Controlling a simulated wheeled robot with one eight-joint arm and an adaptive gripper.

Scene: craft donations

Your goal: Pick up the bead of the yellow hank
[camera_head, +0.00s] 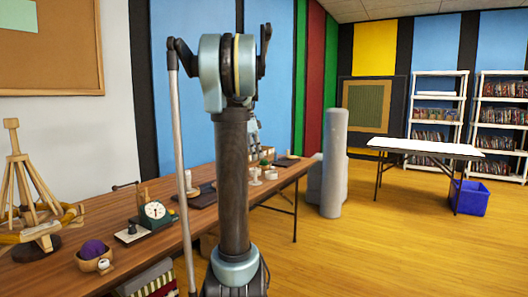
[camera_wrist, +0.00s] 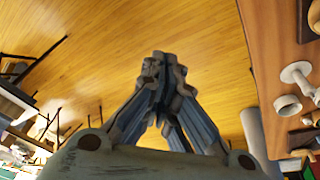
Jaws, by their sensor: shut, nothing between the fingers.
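A yellow hank (camera_head: 30,233) is wound around a wooden swift (camera_head: 18,190) at the left end of the long table in the head view. A small tan lump shows at the hank's right side; it is too small to tell if it is the bead. My gripper (camera_wrist: 165,72) is shut and empty in the wrist view, with bare floor behind its fingertips. It is off the table's edge, away from the hank. The hank is not seen in the wrist view. My arm hides part of the table in the head view.
The long table (camera_head: 110,209) carries a bowl (camera_head: 91,265) with a purple ball (camera_head: 91,249), a green-framed dial (camera_head: 154,210) and small white pieces farther back. A grey column (camera_head: 333,165), a white table (camera_head: 425,148) and a blue bin (camera_head: 470,198) stand right. Floor between is clear.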

